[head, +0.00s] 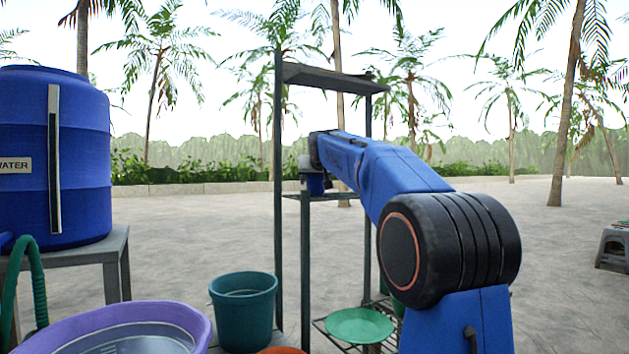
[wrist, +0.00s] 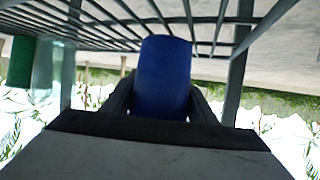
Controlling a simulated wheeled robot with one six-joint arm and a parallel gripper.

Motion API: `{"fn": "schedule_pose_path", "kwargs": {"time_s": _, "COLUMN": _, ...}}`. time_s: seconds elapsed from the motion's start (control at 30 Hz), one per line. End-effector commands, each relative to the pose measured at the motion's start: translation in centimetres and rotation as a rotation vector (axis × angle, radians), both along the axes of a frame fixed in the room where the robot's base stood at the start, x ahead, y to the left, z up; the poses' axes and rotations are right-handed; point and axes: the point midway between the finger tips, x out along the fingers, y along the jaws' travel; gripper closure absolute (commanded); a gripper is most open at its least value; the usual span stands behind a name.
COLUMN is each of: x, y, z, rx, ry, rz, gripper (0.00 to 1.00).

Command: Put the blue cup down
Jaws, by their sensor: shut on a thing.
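The blue cup (wrist: 163,70) is in the middle of the wrist view, which looks upside down with the sky at the bottom. My gripper (wrist: 162,98) is shut on the cup, with one dark finger on each side. The cup's far end overlaps the slats of a rack shelf (wrist: 90,22); I cannot tell whether it touches them. In the head view, my arm reaches to the tall dark rack (head: 278,120). A blue patch under the arm's end, at the middle shelf, may be the cup; my fingers are hard to make out there.
A green cup (wrist: 20,62) and a clear glass (wrist: 47,72) stand left on the shelf in the wrist view. Rack posts (wrist: 240,60) flank my gripper. A green plate (head: 359,325) lies on the low shelf. A teal bucket (head: 244,315) and purple basin (head: 185,318) stand left.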

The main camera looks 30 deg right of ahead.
Motion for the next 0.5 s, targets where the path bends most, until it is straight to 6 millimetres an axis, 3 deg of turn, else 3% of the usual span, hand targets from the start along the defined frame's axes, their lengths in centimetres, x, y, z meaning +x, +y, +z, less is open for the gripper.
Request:
{"fn": "schedule_pose_path", "kwargs": {"time_s": 0.27, "x": -0.02, "y": 0.0, "z": -0.14, "rx": 0.0, "ry": 0.0, "rz": 0.0, "gripper": 0.7}}
{"fn": "schedule_pose_path", "kwargs": {"time_s": 0.3, "x": 0.0, "y": 0.0, "z": -0.22, "rx": 0.0, "ry": 0.001, "rz": 0.0, "gripper": 0.45}}
{"fn": "schedule_pose_path", "kwargs": {"time_s": 0.37, "x": 0.0, "y": 0.0, "z": -0.18, "rx": 0.0, "ry": 0.0, "rz": 0.0, "gripper": 0.31}}
{"fn": "schedule_pose_path", "kwargs": {"time_s": 0.5, "x": 0.0, "y": -0.01, "z": -0.17, "rx": 0.0, "ry": 0.0, "rz": 0.0, "gripper": 0.29}}
